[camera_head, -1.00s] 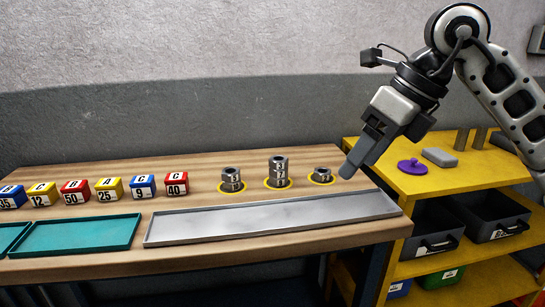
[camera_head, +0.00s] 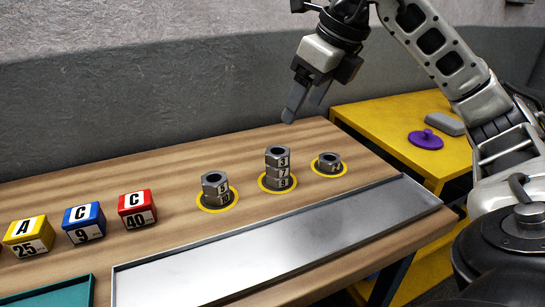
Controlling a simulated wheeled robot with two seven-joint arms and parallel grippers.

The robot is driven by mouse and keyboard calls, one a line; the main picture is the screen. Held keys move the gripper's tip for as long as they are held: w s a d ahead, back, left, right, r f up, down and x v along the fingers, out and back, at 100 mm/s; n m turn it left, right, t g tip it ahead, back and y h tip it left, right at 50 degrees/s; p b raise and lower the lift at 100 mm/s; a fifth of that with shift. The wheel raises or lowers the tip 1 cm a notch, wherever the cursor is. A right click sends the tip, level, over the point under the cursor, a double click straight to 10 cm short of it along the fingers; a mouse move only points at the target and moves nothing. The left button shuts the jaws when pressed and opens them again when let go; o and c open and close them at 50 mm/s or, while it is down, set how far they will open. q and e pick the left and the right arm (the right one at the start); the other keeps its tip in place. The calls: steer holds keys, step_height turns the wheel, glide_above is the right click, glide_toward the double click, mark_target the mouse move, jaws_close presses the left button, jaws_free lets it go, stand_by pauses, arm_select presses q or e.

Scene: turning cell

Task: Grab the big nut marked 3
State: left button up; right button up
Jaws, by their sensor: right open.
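The big nut marked 3 (camera_head: 278,157) is a grey metal hex nut. It sits on top of a stack, above a nut marked 7 (camera_head: 278,172) and a nut marked 9 (camera_head: 279,183). The stack stands upright on a yellow ring (camera_head: 264,184) on the wooden table. My right gripper (camera_head: 304,107) is open and empty, above and slightly right of the stack, with its fingers pointing down. It is apart from the nuts. My left gripper is not in view.
A shorter nut stack (camera_head: 214,190) stands left of it and a low nut (camera_head: 328,163) stands right. A grey metal tray (camera_head: 290,242) lies in front. Labelled blocks (camera_head: 84,223) stand left. A yellow shelf (camera_head: 385,130) holds a purple knobbed disc (camera_head: 425,139).

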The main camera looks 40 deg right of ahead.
steer(key=b, duration=0.1)
glide_above(282, 152)
steer(key=s, duration=0.2)
step_height(282, 152, down, 6)
steer(key=x, duration=0.2)
steer(key=b+x, duration=0.1)
steer(key=x, duration=0.2)
steer(key=shift+s+d, duration=0.1)
steer(key=shift+d, duration=0.15)
steer(key=c, duration=1.2)
